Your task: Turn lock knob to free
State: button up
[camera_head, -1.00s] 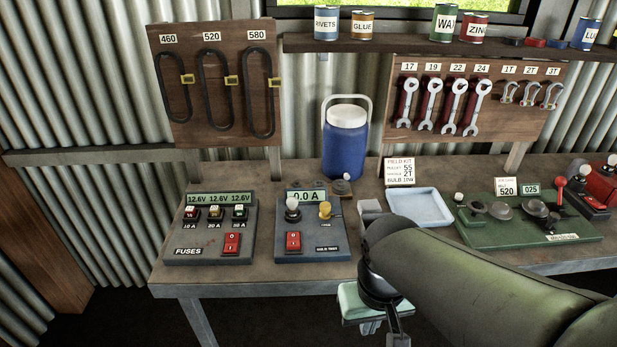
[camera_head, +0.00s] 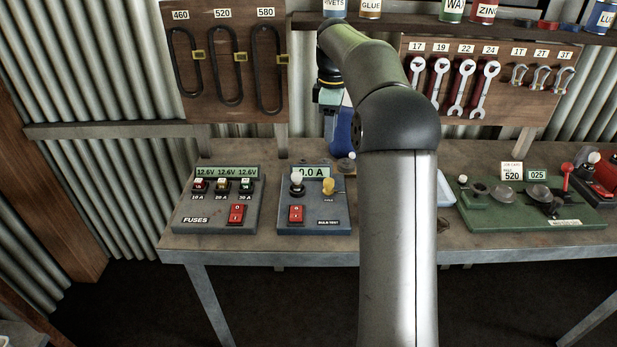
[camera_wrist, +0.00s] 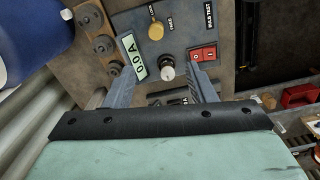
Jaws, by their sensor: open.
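The bulb test panel (camera_head: 336,208) is a grey box on the bench with a display reading 0.0 A. Its yellow knob (camera_head: 328,187), the likely lock knob, sits right of a white bulb (camera_head: 297,178). In the wrist view the yellow knob (camera_wrist: 156,31) is beyond my fingertips, with small hard-to-read labels near it. My gripper (camera_wrist: 165,78) is open, pointing at the panel. The white bulb (camera_wrist: 167,70) shows between the fingers in the picture; I cannot tell the depth gap. In the head view my gripper (camera_head: 329,120) hangs above and behind the panel, partly hidden.
A red rocker switch (camera_head: 296,214) is on the same panel. The fuses panel (camera_head: 216,205) stands to its left. A green board (camera_head: 530,212) lies to the right. Bench between the two panels is narrow but clear.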

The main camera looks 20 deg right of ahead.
jog(key=p, duration=0.1)
send_near(329, 180)
notch_tip(329, 180, down, 9)
dwell(0.4)
jog(key=c, duration=1)
